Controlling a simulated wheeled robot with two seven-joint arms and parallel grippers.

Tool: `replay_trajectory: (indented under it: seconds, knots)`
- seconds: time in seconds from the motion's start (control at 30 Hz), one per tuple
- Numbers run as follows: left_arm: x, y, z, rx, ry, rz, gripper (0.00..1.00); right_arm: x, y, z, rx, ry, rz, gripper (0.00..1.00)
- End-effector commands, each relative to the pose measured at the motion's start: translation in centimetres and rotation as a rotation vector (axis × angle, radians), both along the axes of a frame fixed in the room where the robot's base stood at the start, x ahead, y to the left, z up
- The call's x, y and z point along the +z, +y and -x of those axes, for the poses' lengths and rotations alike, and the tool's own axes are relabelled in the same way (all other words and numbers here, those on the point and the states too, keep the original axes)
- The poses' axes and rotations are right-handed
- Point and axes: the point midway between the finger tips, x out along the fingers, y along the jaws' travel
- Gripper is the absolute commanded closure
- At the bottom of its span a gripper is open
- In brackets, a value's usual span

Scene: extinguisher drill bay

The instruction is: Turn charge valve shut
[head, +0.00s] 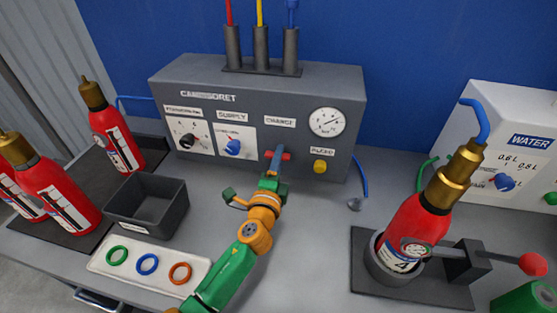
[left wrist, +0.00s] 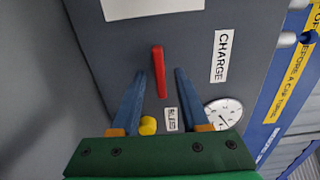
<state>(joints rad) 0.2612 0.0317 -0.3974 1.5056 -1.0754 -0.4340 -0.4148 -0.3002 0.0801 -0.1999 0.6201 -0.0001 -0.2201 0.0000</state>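The charge valve has a red bar handle (head: 287,156) on the front of the grey cabinet (head: 262,85), below the CHARGE label (head: 280,121). In the left wrist view the handle (left wrist: 158,70) lies parallel to the label's text, so it is level. My left gripper (head: 276,158) is at the handle and partly covers it in the head view. In the left wrist view its two blue fingers (left wrist: 160,75) are apart, one on each side of the handle, with gaps showing. My right gripper is not in view.
A yellow button (head: 320,167) and a gauge (head: 326,121) are right of the valve. A red extinguisher (head: 416,222) stands in a holder at right. More extinguishers (head: 118,140), a dark bin (head: 148,207) and a tray of coloured rings (head: 100,249) are at left.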

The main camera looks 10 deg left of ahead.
Motion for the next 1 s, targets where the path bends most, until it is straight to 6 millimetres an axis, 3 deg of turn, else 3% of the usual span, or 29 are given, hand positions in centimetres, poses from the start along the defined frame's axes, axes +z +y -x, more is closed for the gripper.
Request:
replay_trajectory:
  seconds: [0.17,0.4,0.5,0.9,1.0]
  knots:
    - [0.0,0.0,1.0,0.0,0.001,0.001,0.55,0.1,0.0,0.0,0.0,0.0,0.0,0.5]
    - [-0.2,0.0,6.0,-0.001,0.002,0.001,0.55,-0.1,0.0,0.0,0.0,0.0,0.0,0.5]
    - [-0.1,0.0,6.9,0.0,0.001,0.0,0.55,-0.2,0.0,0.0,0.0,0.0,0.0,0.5]
    - [0.0,0.0,7.1,0.0,0.0,0.0,0.55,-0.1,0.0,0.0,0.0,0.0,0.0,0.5]
    - [1.0,0.0,7.1,0.0,0.0,0.0,0.55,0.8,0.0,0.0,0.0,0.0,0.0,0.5]
